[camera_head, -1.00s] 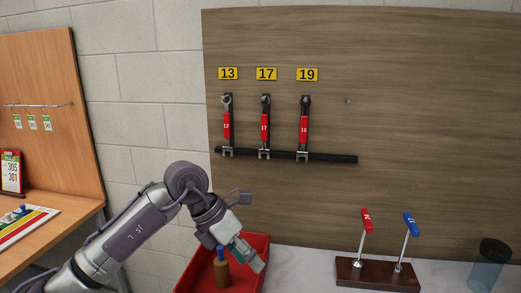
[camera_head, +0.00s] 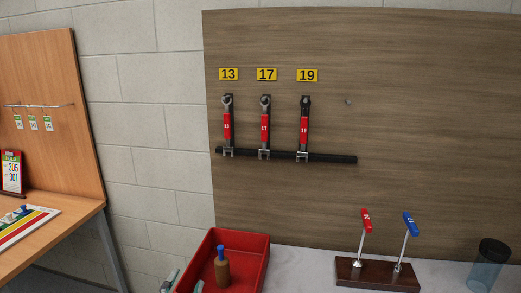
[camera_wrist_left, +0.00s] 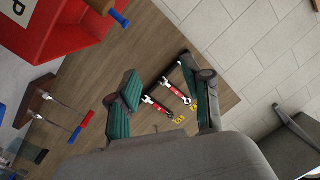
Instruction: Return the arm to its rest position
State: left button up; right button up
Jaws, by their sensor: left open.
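My left gripper (camera_head: 185,283) shows only as small fingertips at the bottom edge of the head view, in front of the red tray's left side. In the left wrist view, the left gripper (camera_wrist_left: 166,80) has its two green-padded fingers spread apart with nothing held between them. The rest of the left arm is out of the head view. My right gripper is not in view.
A red tray (camera_head: 252,241) holds a brown bottle-like object with a blue top (camera_head: 222,268). Three wrenches, including the middle one (camera_head: 265,128), hang on the wooden board. A dark stand (camera_head: 375,274) holds red and blue T-handles. A bluish cup (camera_head: 487,268) stands right.

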pick_arm(q)
jog(key=s+a+f+n+g, duration=0.1)
jog(key=s+f+g, duration=0.1)
jog(key=s+f, duration=0.1)
jog(key=s+a+f+n+g+y, duration=0.1)
jog(key=s+f+g, duration=0.2)
jog(key=f, duration=0.3)
jog(key=s+a+f+n+g, duration=0.1)
jog(key=s+a+f+g, duration=0.1)
jog(key=s+f, duration=0.2)
jog(key=shift+s+a+f+n, duration=0.1)
jog(key=shift+s+f+n, duration=0.2)
jog(key=shift+s, duration=0.35)
jog(key=s+f+n+g, duration=0.1)
jog(key=s+f+g, duration=0.3)
jog(key=s, duration=0.4)
jog(key=s+f+g, duration=0.3)
jog(key=s+f, duration=0.1)
jog(key=s, duration=0.3)
notch_tip(320, 180, down, 27)
jog(key=s+g+b, duration=0.1)
jog(key=b, duration=0.1)
jog(key=s+a+f+g+b, duration=0.1)
jog(key=s+a+f, duration=0.2)
jog(key=s+f, duration=1.4)
jog(key=shift+f+g+b, duration=0.3)
jog(key=shift+f+b, duration=0.05)
jog(key=shift+m, duration=0.3)
